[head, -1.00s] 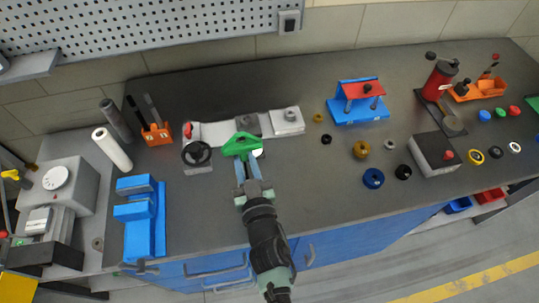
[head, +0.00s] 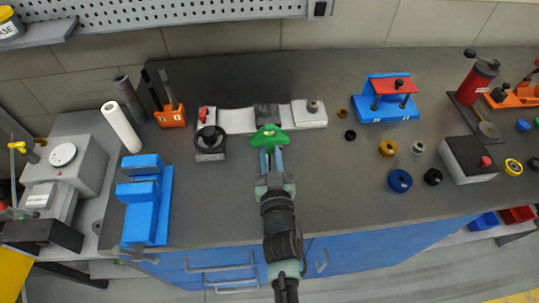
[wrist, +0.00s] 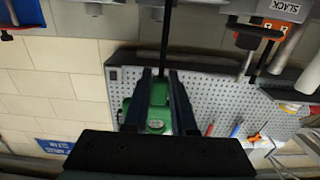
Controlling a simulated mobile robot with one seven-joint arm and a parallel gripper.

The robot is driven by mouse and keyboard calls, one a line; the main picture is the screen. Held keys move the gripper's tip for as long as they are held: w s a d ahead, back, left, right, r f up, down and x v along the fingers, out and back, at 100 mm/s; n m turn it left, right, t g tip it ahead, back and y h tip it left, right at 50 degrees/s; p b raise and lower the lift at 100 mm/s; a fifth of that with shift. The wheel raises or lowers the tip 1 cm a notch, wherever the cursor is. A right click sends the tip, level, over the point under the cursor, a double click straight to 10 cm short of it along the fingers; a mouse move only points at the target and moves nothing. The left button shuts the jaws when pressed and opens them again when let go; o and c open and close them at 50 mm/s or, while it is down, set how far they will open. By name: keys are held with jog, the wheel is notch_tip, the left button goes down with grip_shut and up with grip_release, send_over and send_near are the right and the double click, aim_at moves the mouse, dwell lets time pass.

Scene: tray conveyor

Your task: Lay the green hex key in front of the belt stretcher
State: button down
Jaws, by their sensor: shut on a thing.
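The green hex key (head: 267,134) is held at the tips of my gripper (head: 271,152), which is shut on it. In the wrist view its green handle (wrist: 158,116) lies between the two dark fingers, and a thin dark rod (wrist: 165,45) runs upward from it. The device I take as the belt stretcher (head: 237,121) has a pale flat strip, a dark middle block, a right-hand plate with a knob, and a black wheel at its left. The key overlaps its middle in the head view; I cannot tell its height above the bench.
A black ring (head: 350,135) and several other rings lie to the right. A blue fixture with a red plate (head: 389,85) stands at the back right. A blue stepped block (head: 146,210) is at the front left. The dark bench (head: 340,190) is clear around my arm.

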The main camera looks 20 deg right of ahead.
jog(key=shift+f, duration=0.4)
jog(key=shift+f, duration=0.15)
jog(key=c, duration=0.7)
grip_release()
jog(key=shift+c, duration=0.2)
jog(key=shift+s+r, duration=0.1)
jog(key=shift+r, duration=0.15)
jog(key=v, duration=1.1)
jog(key=shift+s, duration=0.35)
jog(key=shift+a, duration=0.15)
